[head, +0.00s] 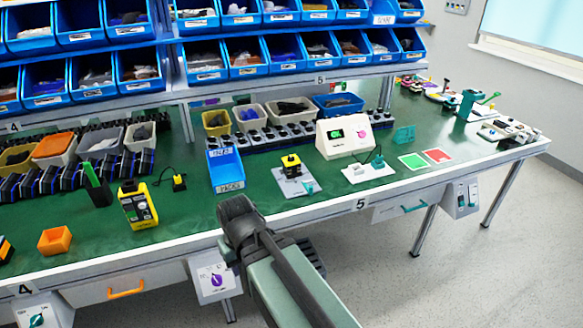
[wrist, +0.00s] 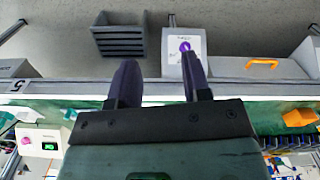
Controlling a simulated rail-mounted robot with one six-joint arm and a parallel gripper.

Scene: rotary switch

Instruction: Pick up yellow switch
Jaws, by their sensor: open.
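A yellow and black switch (head: 291,163) stands upright on a small pale base plate (head: 296,183) on the green bench, right of the blue bin. It does not show clearly in the wrist view. My gripper (wrist: 158,68) is open and empty in the wrist view, with its two dark fingers apart. In the head view, my gripper (head: 238,208) is at the bench's front edge, in front of and left of the switch, apart from it. Its fingers are hard to make out there.
A blue bin (head: 225,170) stands left of the switch, and a white device (head: 345,136) stands behind and to the right. A yellow meter (head: 138,206) stands farther left. A purple-knob box (head: 215,279) hangs below the bench edge. Green bench top is clear before the switch.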

